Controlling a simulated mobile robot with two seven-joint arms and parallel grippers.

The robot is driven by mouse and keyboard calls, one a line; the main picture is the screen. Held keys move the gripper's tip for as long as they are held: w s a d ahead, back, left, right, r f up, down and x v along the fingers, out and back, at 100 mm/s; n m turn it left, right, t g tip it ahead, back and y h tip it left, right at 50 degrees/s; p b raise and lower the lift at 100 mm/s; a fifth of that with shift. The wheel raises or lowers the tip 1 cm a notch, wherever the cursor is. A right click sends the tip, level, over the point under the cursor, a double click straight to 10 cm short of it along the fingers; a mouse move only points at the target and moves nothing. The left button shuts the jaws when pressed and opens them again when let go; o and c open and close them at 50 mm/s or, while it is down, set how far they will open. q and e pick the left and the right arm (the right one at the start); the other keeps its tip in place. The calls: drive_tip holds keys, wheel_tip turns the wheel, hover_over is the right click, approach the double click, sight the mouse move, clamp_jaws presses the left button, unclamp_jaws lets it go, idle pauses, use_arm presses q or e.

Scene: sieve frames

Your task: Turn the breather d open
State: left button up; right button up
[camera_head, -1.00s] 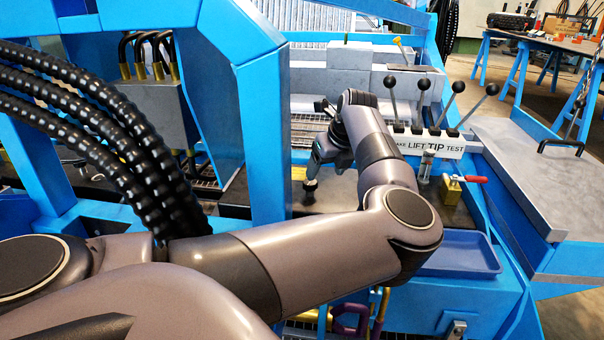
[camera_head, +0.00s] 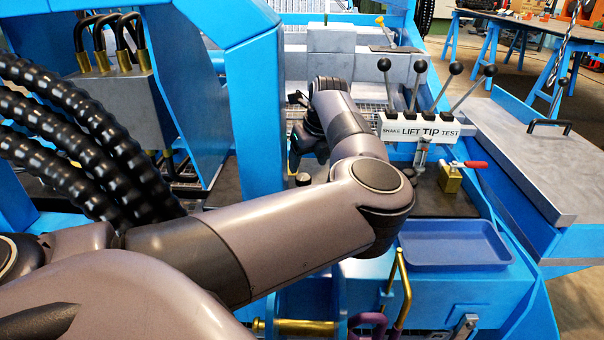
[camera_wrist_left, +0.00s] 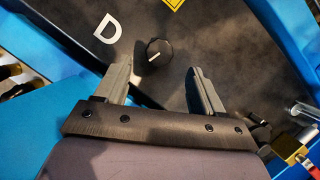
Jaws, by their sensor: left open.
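Breather d is a round black knob (camera_wrist_left: 157,52) with a short white pointer line, on a dark panel beside a white letter D (camera_wrist_left: 107,29) in the left wrist view. The line slants, its lower end toward the lower left. My left gripper (camera_wrist_left: 158,70) is open, its two grey fingers on either side of the knob's near side. The fingers appear apart from the knob, and nothing is between the tips. In the head view my left gripper (camera_head: 297,158) is partly hidden by its own wrist. My right gripper is not in view.
A lever block (camera_head: 420,127) labelled SHAKE, LIFT, TIP, TEST stands right of my left wrist. Near it are a brass valve with a red handle (camera_head: 475,164) and an empty blue tray (camera_head: 455,245). A blue post (camera_head: 253,120) and black hoses (camera_head: 85,130) stand left.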

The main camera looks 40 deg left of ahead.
sight(303, 177)
use_arm(q)
drive_tip(key=b+x, duration=0.1)
drive_tip(key=x, duration=0.4)
drive_tip(key=shift+a+f+b, duration=0.1)
drive_tip(key=shift+f+b, duration=0.25)
drive_tip(key=c, duration=1.1)
